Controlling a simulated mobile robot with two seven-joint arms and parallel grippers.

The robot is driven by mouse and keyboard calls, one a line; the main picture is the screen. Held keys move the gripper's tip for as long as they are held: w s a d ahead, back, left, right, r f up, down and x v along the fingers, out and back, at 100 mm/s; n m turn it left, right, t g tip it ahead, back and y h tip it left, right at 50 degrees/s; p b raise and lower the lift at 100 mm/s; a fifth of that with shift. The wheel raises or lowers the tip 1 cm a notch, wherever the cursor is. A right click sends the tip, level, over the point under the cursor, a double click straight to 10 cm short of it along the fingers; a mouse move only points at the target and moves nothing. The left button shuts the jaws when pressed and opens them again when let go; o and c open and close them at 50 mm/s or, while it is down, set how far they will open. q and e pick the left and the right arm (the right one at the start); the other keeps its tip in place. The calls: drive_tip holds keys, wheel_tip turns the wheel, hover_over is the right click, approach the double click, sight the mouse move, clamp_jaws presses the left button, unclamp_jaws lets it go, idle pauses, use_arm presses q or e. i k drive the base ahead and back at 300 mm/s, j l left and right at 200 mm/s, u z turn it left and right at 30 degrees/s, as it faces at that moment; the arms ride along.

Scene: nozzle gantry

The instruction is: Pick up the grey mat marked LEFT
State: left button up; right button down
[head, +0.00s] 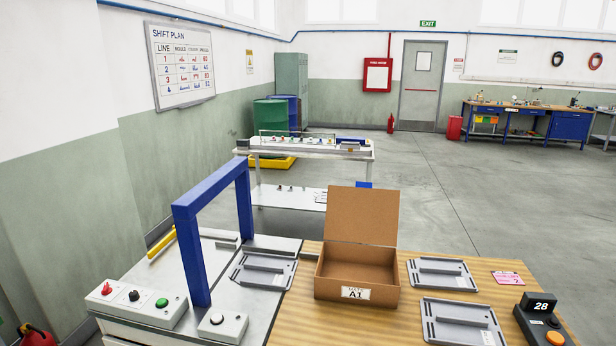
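Several flat grey plate-like pieces lie in the head view. One grey piece (262,272) is on the light machine top, left of the cardboard box. Another grey piece (441,274) lies on the wooden table to the right of the box. A third, larger grey piece (455,305) lies nearer, at the front right. Each has a small pale label, too small to read, so I cannot tell which is marked LEFT. An open cardboard box (340,265) labelled A1 stands between them, its lid raised. Neither of my grippers is in view.
A blue gantry frame (187,248) stands upright on the left. Button boxes (140,305) and (222,325) sit at the front left. A dark device reading 28 (540,312) and a pink card (508,278) are at the right. Bare wood (375,325) shows before the box.

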sight(438, 273)
drive_tip(key=l+u, duration=0.1)
drive_tip(key=l, duration=0.5)
drive_tip(key=k+l+u, duration=0.1)
drive_tip(key=l, duration=0.5)
drive_tip(key=l+u, duration=0.1)
drive_tip(key=l, duration=0.55)
drive_tip(key=k+l+u, duration=0.1)
drive_tip(key=l, duration=0.3)
drive_tip(key=k+l+u, duration=0.15)
drive_tip(key=l, duration=0.3)
drive_tip(key=k+l+u, duration=0.1)
drive_tip(key=l, duration=0.3)
drive_tip(key=k+l+u, duration=0.15)
drive_tip(key=l, duration=0.25)
drive_tip(key=k+l+u, duration=0.1)
drive_tip(key=k+l, duration=0.15)
drive_tip(key=l+u, duration=0.15)
drive_tip(key=l, duration=0.45)
drive_tip(key=k+l+u, duration=0.2)
drive_tip(key=l, duration=0.35)
drive_tip(key=i, duration=0.05)
